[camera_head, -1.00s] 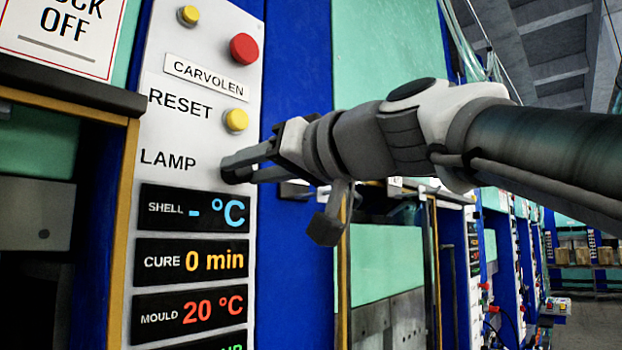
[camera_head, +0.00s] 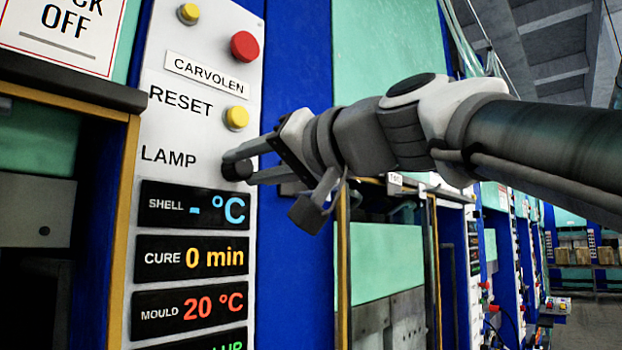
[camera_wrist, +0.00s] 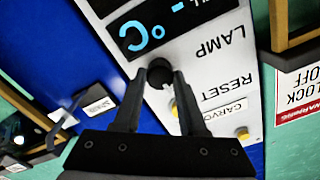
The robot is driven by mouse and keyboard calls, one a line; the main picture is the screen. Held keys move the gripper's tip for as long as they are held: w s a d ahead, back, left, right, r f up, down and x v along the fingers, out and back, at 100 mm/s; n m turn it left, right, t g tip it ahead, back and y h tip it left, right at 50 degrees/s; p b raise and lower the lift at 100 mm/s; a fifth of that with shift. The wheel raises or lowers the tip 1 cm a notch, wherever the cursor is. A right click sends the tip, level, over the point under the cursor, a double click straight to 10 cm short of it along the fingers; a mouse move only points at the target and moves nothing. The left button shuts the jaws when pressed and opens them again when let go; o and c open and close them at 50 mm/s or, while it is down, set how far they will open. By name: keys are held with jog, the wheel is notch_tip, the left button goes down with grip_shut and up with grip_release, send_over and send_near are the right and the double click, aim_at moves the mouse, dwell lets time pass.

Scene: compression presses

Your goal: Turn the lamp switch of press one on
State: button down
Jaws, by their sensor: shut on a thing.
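The lamp switch (camera_head: 237,171) is a dark round knob on the white press panel (camera_head: 205,135), right of the word LAMP. My gripper (camera_head: 238,166) reaches it from the right and is shut on it. In the wrist view the lamp switch (camera_wrist: 159,75) sits between the two fingertips of my gripper (camera_wrist: 160,78). The fingers hide part of the knob, and I cannot read its marking.
Above the switch are a yellow reset button (camera_head: 236,117), a red button (camera_head: 244,46) and another yellow button (camera_head: 188,14). Below it are the black displays (camera_head: 192,208). A lock-off sign (camera_head: 60,30) is at upper left. More presses stand to the right.

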jog(key=m, duration=0.4)
jog(key=shift+m, duration=0.3)
jog(key=shift+m+p, duration=0.45)
jog(key=shift+m, duration=1.45)
jog(key=shift+c, duration=2.3)
grip_release()
jog(key=b+v, duration=0.3)
jog(key=v, duration=1.4)
jog(key=shift+s+b, duration=0.25)
jog(key=shift+b, duration=0.1)
jog(key=shift+d, duration=0.15)
